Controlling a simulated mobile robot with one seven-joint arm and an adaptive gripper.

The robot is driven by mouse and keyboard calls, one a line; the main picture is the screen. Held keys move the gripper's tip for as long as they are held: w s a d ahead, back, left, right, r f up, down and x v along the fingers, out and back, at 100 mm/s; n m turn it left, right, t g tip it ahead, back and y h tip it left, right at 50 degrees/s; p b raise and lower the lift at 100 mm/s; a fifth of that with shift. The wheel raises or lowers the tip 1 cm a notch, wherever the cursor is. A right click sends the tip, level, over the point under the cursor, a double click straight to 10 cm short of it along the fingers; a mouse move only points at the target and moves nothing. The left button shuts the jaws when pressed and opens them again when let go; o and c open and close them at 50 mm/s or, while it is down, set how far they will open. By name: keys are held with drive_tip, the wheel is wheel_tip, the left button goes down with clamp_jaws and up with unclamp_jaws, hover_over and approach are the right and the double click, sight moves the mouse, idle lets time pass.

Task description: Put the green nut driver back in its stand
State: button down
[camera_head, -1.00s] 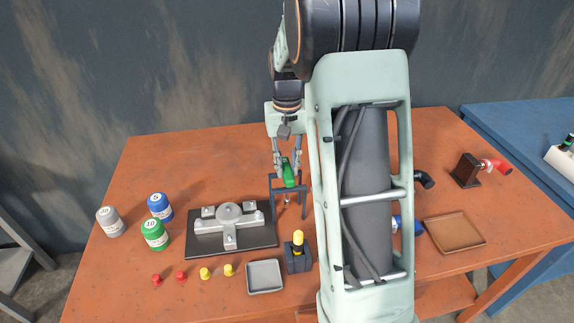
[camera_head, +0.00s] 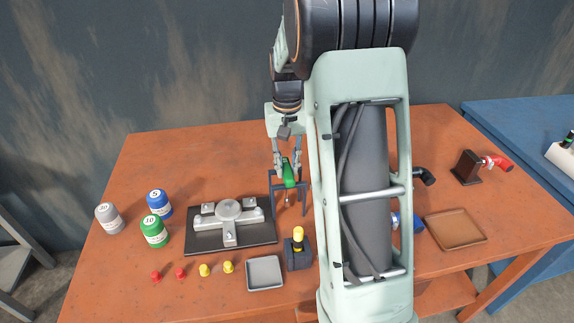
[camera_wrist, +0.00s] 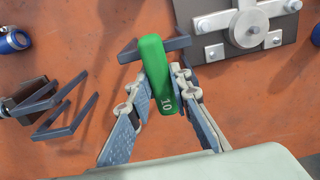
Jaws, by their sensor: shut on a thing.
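The green nut driver (camera_head: 289,178) is between the fingers of my gripper (camera_head: 288,168), above the middle of the table. A thin shaft hangs below the handle in the head view. One bar passes behind the handle's upper end there. I cannot tell whether the driver is seated in the stand or only beside it.
A plate with a metal fixture (camera_head: 228,238) lies left of the stand. A yellow-topped tool in a dark block (camera_head: 298,258) and a grey tray (camera_head: 265,274) are in front. Numbered jars (camera_head: 154,232) stand at left. A brown tray (camera_head: 455,231) is at right.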

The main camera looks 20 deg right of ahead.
sight(287, 168)
drive_tip(key=c, duration=1.3)
unclamp_jaws()
drive_tip(key=shift+r, duration=0.2)
drive_tip(key=shift+r+p, duration=1.35)
drive_tip(key=shift+r, duration=0.15)
drive_tip(key=shift+r, duration=0.1)
wheel_tip(287, 168, up, 6)
drive_tip(key=p, duration=0.4)
drive_tip(key=shift+p, duration=0.3)
